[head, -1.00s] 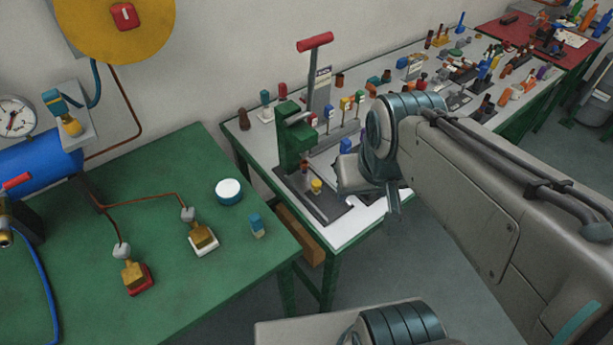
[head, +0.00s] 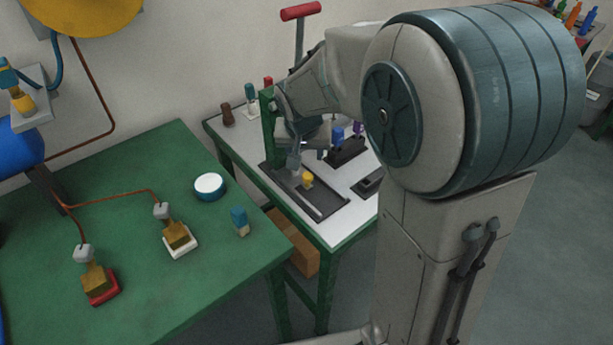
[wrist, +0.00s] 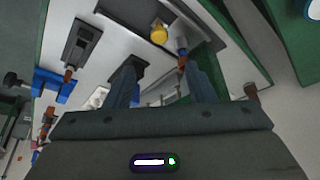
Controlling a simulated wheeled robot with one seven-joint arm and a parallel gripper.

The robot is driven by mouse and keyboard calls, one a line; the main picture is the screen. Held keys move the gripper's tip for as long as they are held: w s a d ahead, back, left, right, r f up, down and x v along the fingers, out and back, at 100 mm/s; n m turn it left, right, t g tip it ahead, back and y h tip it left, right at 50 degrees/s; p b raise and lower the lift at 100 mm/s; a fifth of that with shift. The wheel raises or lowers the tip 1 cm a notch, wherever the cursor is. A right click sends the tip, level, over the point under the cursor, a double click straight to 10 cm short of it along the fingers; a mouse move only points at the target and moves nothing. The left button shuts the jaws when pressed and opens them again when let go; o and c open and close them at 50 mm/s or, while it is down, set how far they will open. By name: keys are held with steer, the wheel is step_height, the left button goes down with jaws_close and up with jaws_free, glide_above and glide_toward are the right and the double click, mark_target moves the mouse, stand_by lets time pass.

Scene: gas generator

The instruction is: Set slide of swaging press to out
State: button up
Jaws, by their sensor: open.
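The swaging press stands on the white bench at centre, with a green frame (head: 268,125) and a red-topped lever (head: 300,11). At its foot lies a dark base plate (head: 330,203) with a small yellow knob (head: 307,180), which also shows in the wrist view (wrist: 159,34). I take the knob to belong to the slide. My gripper (head: 308,156) is open above the plate, close to the knob. In the wrist view, my two fingers (wrist: 162,82) are spread and the knob lies beyond them, apart from them. My arm hides part of the press.
The green table (head: 130,210) at left bears a round white-topped tin (head: 210,187), a blue-capped piece (head: 240,221) and two brass fittings. A dark block with a blue piece (head: 337,137) stands close right of my gripper. My arm covers much of the bench.

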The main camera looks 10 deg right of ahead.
mark_target(307, 175)
steer(key=x, duration=1.3)
steer(key=shift+w+d+f, duration=0.1)
steer(key=shift+w+f, duration=0.05)
